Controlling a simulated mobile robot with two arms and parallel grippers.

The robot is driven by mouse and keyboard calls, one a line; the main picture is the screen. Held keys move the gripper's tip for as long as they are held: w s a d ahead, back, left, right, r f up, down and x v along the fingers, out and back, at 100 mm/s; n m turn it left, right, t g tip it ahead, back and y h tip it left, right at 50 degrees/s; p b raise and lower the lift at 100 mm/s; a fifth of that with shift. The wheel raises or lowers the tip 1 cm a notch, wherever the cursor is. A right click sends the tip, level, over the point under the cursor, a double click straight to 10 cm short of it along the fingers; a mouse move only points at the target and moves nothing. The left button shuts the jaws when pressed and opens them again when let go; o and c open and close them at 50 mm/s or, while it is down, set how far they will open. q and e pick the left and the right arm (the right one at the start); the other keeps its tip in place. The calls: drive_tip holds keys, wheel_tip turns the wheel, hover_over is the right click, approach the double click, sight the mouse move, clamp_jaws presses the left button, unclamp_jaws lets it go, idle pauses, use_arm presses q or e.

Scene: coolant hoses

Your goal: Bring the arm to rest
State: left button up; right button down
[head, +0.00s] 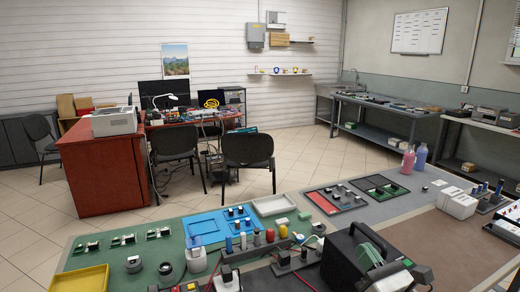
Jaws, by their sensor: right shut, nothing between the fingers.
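My right gripper (394,272) is low in the head view, right of centre, in front of a black case-like unit (345,258) on the near workbench. Only a small part of it shows against dark things. It is shut with nothing in it. I cannot tell whether it touches the unit. My left gripper is not in view.
The near bench holds a yellow tray (80,281), a blue tray (204,231), a white tray (273,205), bottles and small parts. Pink (408,160) and purple (421,157) bottles stand at its far edge. Beyond are chairs, a red desk (97,172) and open tiled floor.

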drive_tip(key=s+d+f+m+g+h, duration=0.25)
drive_tip(key=s+f+m+h, duration=0.35)
drive_tip(key=m, duration=0.7)
drive_tip(key=s+d+f+m+g+h, duration=0.1)
drive_tip(key=s+f+m+g+h, duration=0.5)
drive_tip(key=m, duration=0.6)
drive_tip(key=s+a+f+m+g+y, duration=0.2)
drive_tip(key=s+a+f+m+g, duration=0.25)
drive_tip(key=s, duration=0.45)
drive_tip(key=s+a+f+m+g+y, duration=0.1)
drive_tip(key=s+f+m+g+y, duration=0.1)
drive_tip(key=s+f+m+g, duration=0.4)
drive_tip(key=s+f+m, duration=0.1)
drive_tip(key=s+f, duration=0.1)
drive_tip(key=f, duration=1.1)
drive_tip(key=s+f+m, duration=0.1)
drive_tip(key=s+f, duration=0.1)
drive_tip(key=f, duration=1.2)
drive_tip(key=s+d+f, duration=0.3)
drive_tip(key=s+f, duration=1.2)
drive_tip(key=shift+s+n+g, duration=0.25)
drive_tip(key=shift+n+g, duration=0.05)
drive_tip(key=shift+n, duration=0.05)
